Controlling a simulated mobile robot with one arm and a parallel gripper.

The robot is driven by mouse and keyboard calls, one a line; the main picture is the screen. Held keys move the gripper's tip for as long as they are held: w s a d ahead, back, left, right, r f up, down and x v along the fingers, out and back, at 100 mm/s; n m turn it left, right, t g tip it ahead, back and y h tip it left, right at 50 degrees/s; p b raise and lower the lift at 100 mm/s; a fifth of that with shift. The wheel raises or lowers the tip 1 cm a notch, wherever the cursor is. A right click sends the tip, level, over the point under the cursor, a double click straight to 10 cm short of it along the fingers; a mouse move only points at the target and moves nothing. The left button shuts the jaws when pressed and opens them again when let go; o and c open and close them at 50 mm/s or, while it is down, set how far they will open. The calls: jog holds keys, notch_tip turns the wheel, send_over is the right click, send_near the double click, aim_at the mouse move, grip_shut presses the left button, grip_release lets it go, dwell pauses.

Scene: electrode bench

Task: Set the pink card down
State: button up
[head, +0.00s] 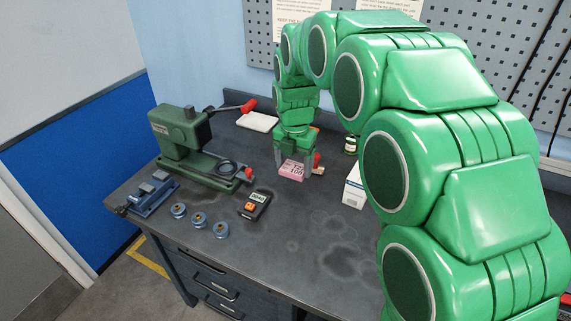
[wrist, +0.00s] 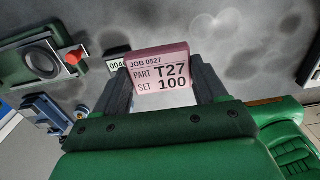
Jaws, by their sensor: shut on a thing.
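The pink card (head: 291,170) shows at the middle of the bench in the head view, below my gripper (head: 293,160). In the wrist view the card (wrist: 158,72) is between the two dark fingers of my gripper (wrist: 160,84).
A green press (head: 180,135) stands to the left, with a blue vise (head: 153,190), several blue spools (head: 199,219) and a meter (head: 254,205) in front. A white tray (head: 257,121) lies behind. A white box (head: 353,188) stands right. The front bench middle is clear.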

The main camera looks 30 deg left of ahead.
jog(key=shift+w+a+f, duration=1.55)
jog(key=shift+w+a, duration=0.25)
jog(key=shift+w, duration=0.95)
jog(key=shift+w+a+f, duration=1.6)
jog(key=shift+w+a, duration=0.2)
jog(key=shift+w, duration=1)
jog(key=shift+w+a+f, duration=1.55)
jog(key=shift+w+a, duration=0.25)
jog(key=shift+w, duration=0.95)
jog(key=shift+f, duration=0.15)
jog(key=shift+w+a+f, duration=0.15)
jog(key=shift+w+f, duration=0.1)
jog(key=shift+f, duration=1.55)
jog(key=shift+f, duration=0.1)
jog(key=o, duration=1.1)
jog(key=shift+c, duration=0.2)
